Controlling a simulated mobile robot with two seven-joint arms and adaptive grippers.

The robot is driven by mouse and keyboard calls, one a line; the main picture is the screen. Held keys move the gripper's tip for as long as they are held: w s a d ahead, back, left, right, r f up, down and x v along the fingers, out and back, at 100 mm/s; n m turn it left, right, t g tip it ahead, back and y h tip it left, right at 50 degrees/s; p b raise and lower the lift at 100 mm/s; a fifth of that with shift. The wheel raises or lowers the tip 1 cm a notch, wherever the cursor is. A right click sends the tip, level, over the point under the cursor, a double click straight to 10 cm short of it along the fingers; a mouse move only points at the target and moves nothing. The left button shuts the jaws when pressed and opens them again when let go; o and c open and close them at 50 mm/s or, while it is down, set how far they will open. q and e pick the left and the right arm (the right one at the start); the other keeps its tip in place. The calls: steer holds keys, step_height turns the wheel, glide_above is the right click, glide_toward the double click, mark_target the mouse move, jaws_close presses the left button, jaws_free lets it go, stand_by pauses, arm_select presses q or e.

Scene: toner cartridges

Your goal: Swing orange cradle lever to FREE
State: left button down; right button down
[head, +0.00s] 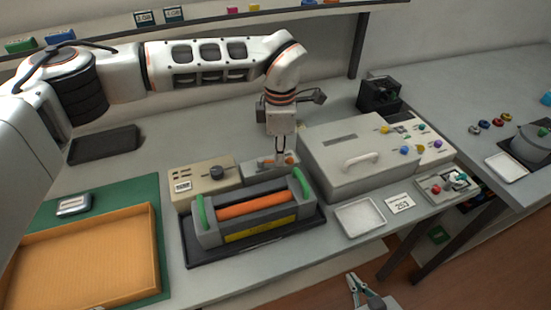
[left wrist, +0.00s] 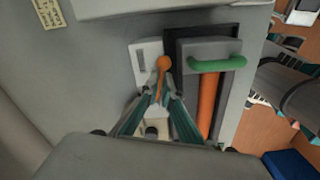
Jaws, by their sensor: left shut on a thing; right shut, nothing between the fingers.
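The cradle (head: 210,237) is a dark grey block with green end handles and an orange roller (head: 250,205). A small grey unit (head: 257,172) stands just behind it and bears the orange lever (head: 290,160). In the left wrist view the lever (left wrist: 163,63) has a round knob and a thin stem, beside a white plate (left wrist: 147,62); its marks are not readable. My left gripper (head: 280,160) points down and is shut on the lever; its fingertips (left wrist: 163,100) meet around the stem below the knob. My right gripper (head: 354,287) is shut and empty, low in the head view.
A beige box with a dark knob (head: 217,172) stands left of the lever unit. A large grey box with a white handle (head: 335,150) is close on the right. A white tray (head: 360,217) and an orange tray (head: 85,265) lie towards the table's front.

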arm_select(q)
steer(key=shift+w+n, duration=0.4)
steer(key=shift+n, duration=0.4)
steer(key=c, duration=2.3)
jaws_free()
step_height(320, 180, up, 12)
steer(key=shift+r, duration=0.1)
